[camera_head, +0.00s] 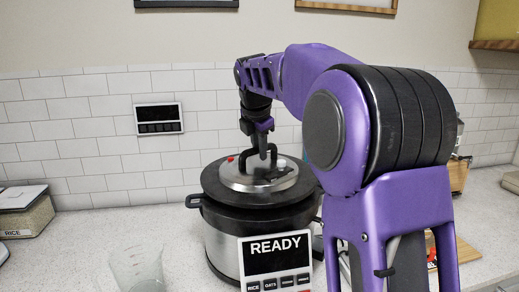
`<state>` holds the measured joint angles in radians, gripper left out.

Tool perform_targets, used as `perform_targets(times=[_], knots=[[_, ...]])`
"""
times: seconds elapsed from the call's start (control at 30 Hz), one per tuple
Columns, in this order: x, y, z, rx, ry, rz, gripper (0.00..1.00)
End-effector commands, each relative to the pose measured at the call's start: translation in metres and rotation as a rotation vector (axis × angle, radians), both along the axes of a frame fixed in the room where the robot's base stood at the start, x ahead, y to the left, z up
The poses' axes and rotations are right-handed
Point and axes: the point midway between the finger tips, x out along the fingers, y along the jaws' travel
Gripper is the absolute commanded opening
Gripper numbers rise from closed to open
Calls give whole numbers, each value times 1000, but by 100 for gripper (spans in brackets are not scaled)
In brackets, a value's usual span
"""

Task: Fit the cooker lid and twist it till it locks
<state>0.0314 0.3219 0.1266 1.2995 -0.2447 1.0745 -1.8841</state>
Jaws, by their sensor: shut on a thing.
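The cooker (222,247) is a large silver pot with a black rim and a side handle, standing on the counter. Its front panel (275,262) reads READY above a row of buttons. The lid (230,182) has a black outer ring, a silver centre, a red dot and a black loop handle (246,160). It sits on top of the cooker and looks about level; I cannot tell whether it is seated. My gripper (263,150) points down from above and is shut on the lid's handle. My arm hides the cooker's right side.
A clear measuring cup (137,268) stands at the front left. A box labelled RICE (26,218) is at the far left. A small dark wall panel (158,119) hangs on the tiles. Wooden items (459,175) lie behind my arm at right.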

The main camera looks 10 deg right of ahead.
Motion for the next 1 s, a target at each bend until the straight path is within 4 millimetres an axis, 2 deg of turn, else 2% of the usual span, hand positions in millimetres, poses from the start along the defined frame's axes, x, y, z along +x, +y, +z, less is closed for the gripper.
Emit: perform_targets(times=[0.17,1.0], knots=[[1,0,3,0,-8,0,0],[1,0,-6,0,-8,0,0]])
